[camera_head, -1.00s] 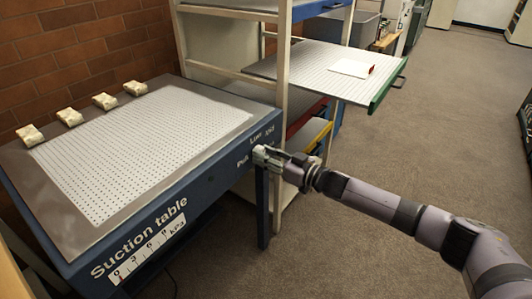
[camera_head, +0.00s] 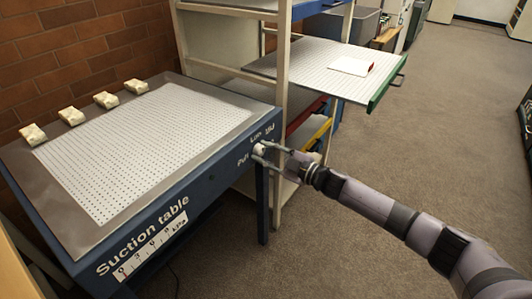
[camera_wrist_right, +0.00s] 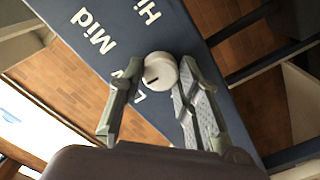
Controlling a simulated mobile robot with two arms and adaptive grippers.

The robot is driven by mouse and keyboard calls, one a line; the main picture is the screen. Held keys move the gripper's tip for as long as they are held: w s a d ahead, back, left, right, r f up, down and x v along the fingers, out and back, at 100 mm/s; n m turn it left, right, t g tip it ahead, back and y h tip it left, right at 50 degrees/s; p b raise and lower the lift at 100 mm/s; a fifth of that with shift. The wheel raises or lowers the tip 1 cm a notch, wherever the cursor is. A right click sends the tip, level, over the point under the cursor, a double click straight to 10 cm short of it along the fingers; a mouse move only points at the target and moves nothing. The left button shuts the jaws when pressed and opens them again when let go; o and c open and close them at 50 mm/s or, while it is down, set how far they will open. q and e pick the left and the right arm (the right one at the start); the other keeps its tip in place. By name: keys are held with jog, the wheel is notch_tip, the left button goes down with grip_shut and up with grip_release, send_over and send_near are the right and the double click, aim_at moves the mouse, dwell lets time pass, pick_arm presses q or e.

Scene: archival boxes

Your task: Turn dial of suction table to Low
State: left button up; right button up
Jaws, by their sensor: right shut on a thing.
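The suction table (camera_head: 190,190) is blue with a white perforated top. Its dial (camera_wrist_right: 160,71) is a round white knob on the blue front panel. In the right wrist view a dark mark on the knob's face lies toward its lower left. "Mid" and "Hi" are readable above it; a label starting with "Lo" is partly hidden by a finger. My right gripper (camera_wrist_right: 160,66) is shut on the dial, one finger on each side. In the head view the right gripper (camera_head: 272,154) is at the table's front right corner. My left gripper is not in view.
A pressure gauge strip (camera_head: 150,250) is on the table front. Several small cream weights (camera_head: 106,99) lie along the back edge. A shelf rack (camera_head: 283,100) with a pulled-out perforated shelf (camera_head: 300,68) stands behind the gripper. The carpet (camera_head: 400,160) at right is clear.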

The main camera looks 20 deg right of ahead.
jog(key=shift+n, duration=0.3)
dwell(0.4)
jog(key=o, duration=1.1)
jog(key=shift+o, duration=0.2)
jog(key=v, duration=1.2)
jog(key=shift+f, duration=0.1)
